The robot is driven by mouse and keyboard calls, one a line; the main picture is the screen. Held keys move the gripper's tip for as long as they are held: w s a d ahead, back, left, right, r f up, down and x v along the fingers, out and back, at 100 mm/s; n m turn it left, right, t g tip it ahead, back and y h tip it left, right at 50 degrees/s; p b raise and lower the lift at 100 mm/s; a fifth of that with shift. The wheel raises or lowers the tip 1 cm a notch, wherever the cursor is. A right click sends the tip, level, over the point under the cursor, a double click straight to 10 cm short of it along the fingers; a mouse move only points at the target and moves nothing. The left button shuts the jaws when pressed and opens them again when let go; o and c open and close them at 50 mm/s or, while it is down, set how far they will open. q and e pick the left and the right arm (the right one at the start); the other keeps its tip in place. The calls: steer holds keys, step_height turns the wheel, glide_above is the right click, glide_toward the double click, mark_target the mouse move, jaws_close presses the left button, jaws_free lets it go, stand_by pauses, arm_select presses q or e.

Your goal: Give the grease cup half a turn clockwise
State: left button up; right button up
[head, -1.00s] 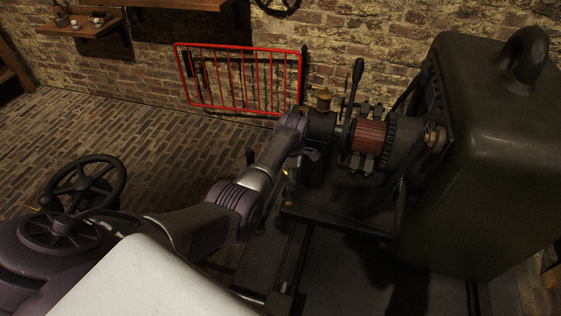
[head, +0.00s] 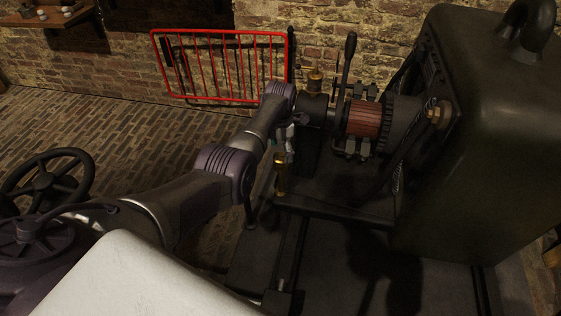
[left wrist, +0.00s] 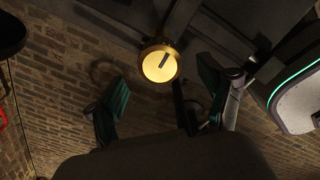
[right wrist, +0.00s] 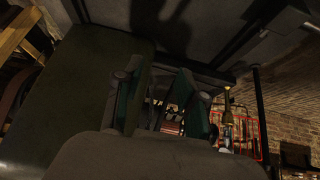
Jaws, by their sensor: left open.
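The grease cup (head: 281,175) is an upright brass cylinder at the front left edge of the machine bed. In the left wrist view its round cap (left wrist: 158,68) shows face-on, with a dark mark on it. My left gripper (head: 289,142) is open just behind the cup in the head view. In the left wrist view its green-padded fingers (left wrist: 162,80) stand apart on either side of the cap, with no visible contact. My right gripper (right wrist: 160,95) is open and empty, away from the cup. The brass piece (right wrist: 227,105) in the right wrist view looks like the same cup.
A second brass cup (head: 315,83) sits on the bearing behind, near an upright lever (head: 347,60). A shaft with a red-brown drum (head: 363,118) and a large dark green housing (head: 490,150) fill the right. A red barrier (head: 222,98) stands by the wall.

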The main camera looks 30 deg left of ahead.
mark_target(280, 156)
arm_select(q)
step_height(280, 156, down, 4)
steer(key=shift+r+b, duration=0.15)
steer(key=shift+b, duration=0.8)
steer(key=shift+f, duration=0.2)
steer(key=c, duration=1.2)
arm_select(e)
steer(key=w+a+r+t+y, duration=0.1)
steer(key=w+a+r+t, duration=0.2)
steer(key=w+r+t, duration=0.3)
steer(key=shift+w+a+r+y, duration=0.15)
steer(key=shift+w+r+y, duration=0.25)
steer(key=shift+w, duration=0.8)
